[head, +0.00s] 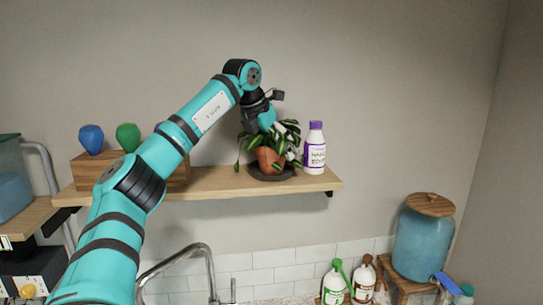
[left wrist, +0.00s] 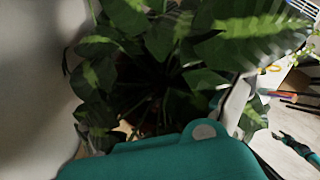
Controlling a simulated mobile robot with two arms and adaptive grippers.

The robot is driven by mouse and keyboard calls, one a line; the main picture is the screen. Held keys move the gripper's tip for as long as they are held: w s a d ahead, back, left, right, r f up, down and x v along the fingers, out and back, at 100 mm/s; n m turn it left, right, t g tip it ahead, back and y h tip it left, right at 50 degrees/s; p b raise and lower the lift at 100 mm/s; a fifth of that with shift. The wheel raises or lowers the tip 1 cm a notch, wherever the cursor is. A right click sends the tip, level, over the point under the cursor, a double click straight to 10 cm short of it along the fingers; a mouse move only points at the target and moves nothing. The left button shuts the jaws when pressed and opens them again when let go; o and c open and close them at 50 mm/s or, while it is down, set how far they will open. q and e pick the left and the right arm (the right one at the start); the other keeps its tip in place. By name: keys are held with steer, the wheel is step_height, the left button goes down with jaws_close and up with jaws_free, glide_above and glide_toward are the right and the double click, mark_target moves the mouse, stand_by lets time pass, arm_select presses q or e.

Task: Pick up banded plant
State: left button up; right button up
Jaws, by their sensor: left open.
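The banded plant (head: 243,150) has dark green leaves with pale bands and stands in an orange terracotta pot (head: 266,158). The pot is on a dark saucer (head: 286,175) on the wooden shelf. My left gripper (head: 284,146) reaches down among the leaves at the plant's right side, open. In the left wrist view the leaves (left wrist: 165,40) fill most of the picture, above my teal gripper body, with a pale finger (left wrist: 236,104) beside them. The leaves hide the pot there, and I cannot tell whether the fingers touch it.
A white bottle with a purple cap (head: 314,150) stands close right of the plant on the shelf (head: 225,184). A wooden block (head: 95,170) with coloured bulb shapes is on the left. Below are a tap (head: 208,262), bottles and a large blue jar (head: 424,240).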

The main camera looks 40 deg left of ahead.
arm_select(q)
steer(key=shift+s+d+r, duration=0.1)
steer(key=shift+d, duration=0.05)
steer(key=shift+c, duration=1.2)
steer(key=c, duration=0.9)
steer(key=shift+c, duration=0.7)
steer(key=shift+r, duration=0.15)
